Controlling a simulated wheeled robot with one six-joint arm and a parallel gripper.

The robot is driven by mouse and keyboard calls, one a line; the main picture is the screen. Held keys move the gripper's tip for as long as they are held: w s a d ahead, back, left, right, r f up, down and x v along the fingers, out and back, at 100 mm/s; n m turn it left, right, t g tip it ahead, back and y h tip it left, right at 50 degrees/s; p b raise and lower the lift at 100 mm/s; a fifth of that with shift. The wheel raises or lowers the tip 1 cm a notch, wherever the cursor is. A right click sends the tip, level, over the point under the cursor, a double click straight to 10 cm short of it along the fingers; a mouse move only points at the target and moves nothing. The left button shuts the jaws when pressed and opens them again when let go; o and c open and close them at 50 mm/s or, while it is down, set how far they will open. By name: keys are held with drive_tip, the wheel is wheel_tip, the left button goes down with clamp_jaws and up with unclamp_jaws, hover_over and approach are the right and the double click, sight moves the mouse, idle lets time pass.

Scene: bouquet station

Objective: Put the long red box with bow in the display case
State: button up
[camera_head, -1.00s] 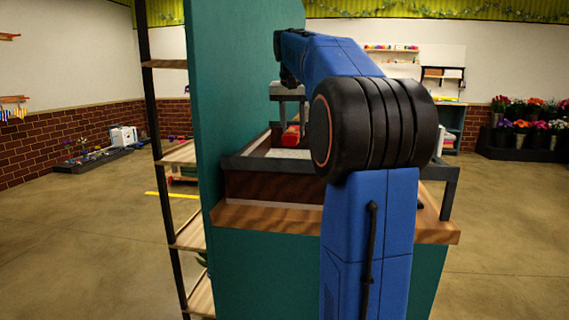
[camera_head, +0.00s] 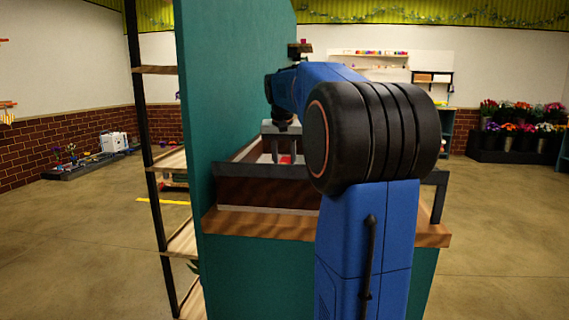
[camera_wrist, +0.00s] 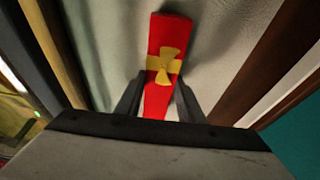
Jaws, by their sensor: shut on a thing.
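The long red box with a yellow bow (camera_wrist: 168,40) is between the fingers of my gripper (camera_wrist: 160,98) in the wrist view. The gripper is shut on it near its lower end, and the box reaches away from me over a pale lining. In the head view a small red part of the box (camera_head: 284,159) shows below my gripper (camera_head: 284,150). The display case (camera_head: 262,191) is a dark wooden tray with a grey frame on the counter. The gripper is inside its walls; I cannot tell if the box touches the floor of the case.
A tall teal panel (camera_head: 230,90) stands along the left of the case. A wooden counter edge (camera_head: 262,224) runs in front. Open wooden shelves (camera_head: 170,160) stand left of the panel. Potted flowers (camera_head: 520,130) are far right, with open floor between.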

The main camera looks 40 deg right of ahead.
drive_tip(key=o, duration=1.1)
drive_tip(key=shift+f, duration=0.1)
drive_tip(key=v, duration=1.2)
